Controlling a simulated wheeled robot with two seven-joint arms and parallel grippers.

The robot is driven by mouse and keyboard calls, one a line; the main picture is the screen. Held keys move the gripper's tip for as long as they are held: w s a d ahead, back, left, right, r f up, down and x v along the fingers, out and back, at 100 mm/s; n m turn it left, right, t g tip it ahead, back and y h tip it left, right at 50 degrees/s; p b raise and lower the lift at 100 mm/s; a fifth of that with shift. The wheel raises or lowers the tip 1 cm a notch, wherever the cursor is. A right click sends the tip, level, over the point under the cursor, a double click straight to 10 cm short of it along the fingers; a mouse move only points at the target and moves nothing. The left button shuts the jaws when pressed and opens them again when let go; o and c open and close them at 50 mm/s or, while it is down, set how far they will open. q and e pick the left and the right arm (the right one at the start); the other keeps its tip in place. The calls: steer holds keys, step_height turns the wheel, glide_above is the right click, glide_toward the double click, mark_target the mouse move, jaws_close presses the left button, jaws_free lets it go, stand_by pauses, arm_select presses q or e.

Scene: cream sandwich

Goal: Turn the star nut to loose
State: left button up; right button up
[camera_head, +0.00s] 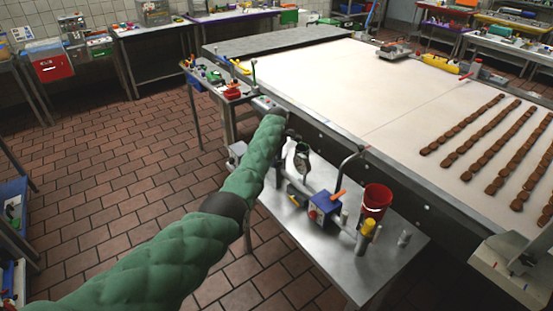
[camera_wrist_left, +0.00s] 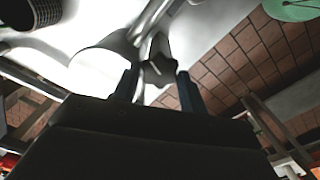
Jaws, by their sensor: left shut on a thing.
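The star nut (camera_wrist_left: 158,66) shows in the left wrist view as a small dark knob with lobes, in front of pale metal tubing. My left gripper (camera_wrist_left: 157,76) has one blue-black finger on each side of it and is shut on it. The nut's lower part is hidden behind the gripper body. In the head view my green-sleeved left arm reaches from the lower left to the steel side table beside the conveyor. The fingertips and the nut are too small to tell apart there. My right gripper is in neither view.
The steel side table (camera_head: 352,272) bears a blue box (camera_head: 325,207), a red bucket (camera_head: 376,198) and a yellow-topped item (camera_head: 368,226), close to my left arm. The white conveyor (camera_head: 370,110) carries rows of brown biscuits (camera_head: 465,131). The tiled floor at the left is clear.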

arm_select(q)
steer(key=shift+w+r+n, duration=0.1)
steer(key=shift+n, duration=0.6)
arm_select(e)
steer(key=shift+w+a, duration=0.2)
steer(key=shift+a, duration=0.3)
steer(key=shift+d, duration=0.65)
arm_select(q)
steer(key=o, duration=1)
steer(key=shift+c, duration=0.2)
steer(key=shift+r+b, duration=0.3)
step_height(320, 180, up, 6)
steer(key=shift+f+b, duration=0.1)
steer(key=shift+b, duration=1.15)
steer(key=shift+r, duration=0.65)
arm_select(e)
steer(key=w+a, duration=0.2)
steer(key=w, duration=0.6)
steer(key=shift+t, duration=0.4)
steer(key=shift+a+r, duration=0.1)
